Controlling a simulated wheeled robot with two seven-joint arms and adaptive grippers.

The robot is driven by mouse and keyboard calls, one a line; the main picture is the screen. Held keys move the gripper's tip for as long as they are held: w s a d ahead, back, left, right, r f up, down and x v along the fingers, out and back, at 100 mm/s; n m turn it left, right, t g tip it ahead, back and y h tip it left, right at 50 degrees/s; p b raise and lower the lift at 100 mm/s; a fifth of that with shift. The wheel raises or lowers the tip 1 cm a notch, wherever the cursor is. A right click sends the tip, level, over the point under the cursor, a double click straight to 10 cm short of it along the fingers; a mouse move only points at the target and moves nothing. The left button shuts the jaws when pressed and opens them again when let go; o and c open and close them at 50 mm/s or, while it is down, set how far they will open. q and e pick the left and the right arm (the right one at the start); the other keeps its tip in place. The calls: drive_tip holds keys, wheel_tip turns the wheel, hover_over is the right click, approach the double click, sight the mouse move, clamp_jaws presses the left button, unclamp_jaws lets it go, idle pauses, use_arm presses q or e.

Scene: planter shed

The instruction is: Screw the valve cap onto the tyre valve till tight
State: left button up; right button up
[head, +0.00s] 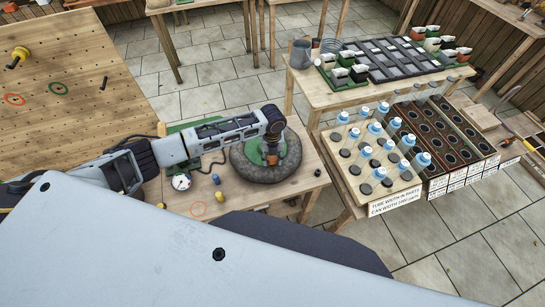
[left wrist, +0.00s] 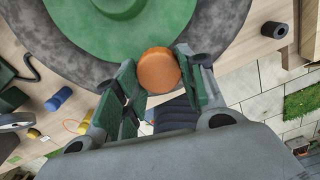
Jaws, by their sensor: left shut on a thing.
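The tyre (head: 240,166) is a grey, rough-looking ring lying flat on a wooden table, with a green hub inside it. It fills the top of the left wrist view (left wrist: 75,50). My left gripper (head: 272,158) points down over the tyre's near part. In the left wrist view its two green-padded fingers (left wrist: 158,88) are shut on an orange-brown round cap (left wrist: 158,70), seen from its flat end. The tyre valve is hidden; I cannot tell whether the cap touches it. My right gripper is not in view.
A blue piece (head: 216,179), a yellow piece (head: 220,196) and a round white gauge (head: 181,182) stand on the table left of the tyre. An orange ring mark (head: 198,209) is near the front edge.

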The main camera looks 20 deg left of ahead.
sight(272, 158)
use_arm(q)
drive_tip(key=o, duration=0.5)
drive_tip(key=shift+c, duration=0.2)
drive_tip(key=o, duration=0.6)
drive_tip(key=shift+c, duration=0.2)
drive_tip(key=shift+r, duration=0.15)
wheel_tip(272, 158, up, 12)
drive_tip(key=shift+f, duration=0.2)
idle(0.6)
